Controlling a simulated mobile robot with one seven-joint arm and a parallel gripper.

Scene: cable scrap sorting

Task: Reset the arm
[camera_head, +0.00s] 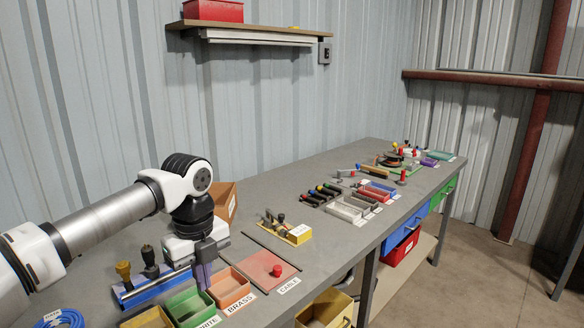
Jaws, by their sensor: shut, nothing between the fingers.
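My arm comes in from the left, with its white and black wrist bent downward. My gripper (203,278) points down over the near part of the workbench (300,220). Its purple-grey fingers are together and nothing shows between them. The fingertips are close to the green bin (190,306) and the orange bin (229,287); I cannot tell whether they touch either. My wrist and gripper hide part of the bench and what lies behind them.
A blue-based tool rack (150,287) stands left of my gripper, and a blue cable coil (62,318) lies at lower left. A shelf (250,29) hangs above.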

